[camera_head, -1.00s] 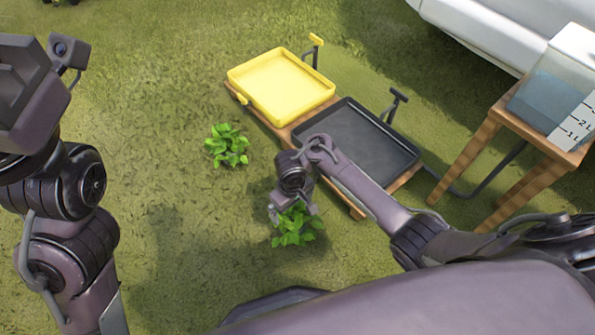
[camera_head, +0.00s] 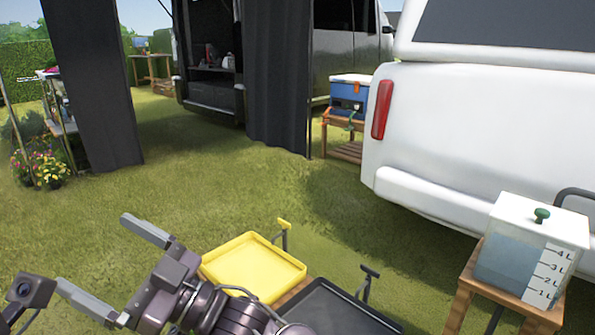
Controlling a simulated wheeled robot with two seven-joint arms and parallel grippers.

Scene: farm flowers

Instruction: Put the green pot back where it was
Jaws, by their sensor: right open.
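No green pot can be made out in the head view. My right gripper (camera_head: 92,252) is raised at the lower left, with its two long grey fingers spread wide and nothing between them. The yellow tray (camera_head: 255,266) and the dark tray (camera_head: 325,308) lie to the right of it, at the bottom of the picture. My left gripper's fingers are not visible. The ground where the leafy green plants showed is out of view.
A clear water tank (camera_head: 530,255) with a green knob stands on a wooden stand (camera_head: 463,300) at right. A white vehicle (camera_head: 465,135) is behind it. Potted flowers (camera_head: 45,170) are at far left, beside a dark curtain (camera_head: 92,90). The middle grass is open.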

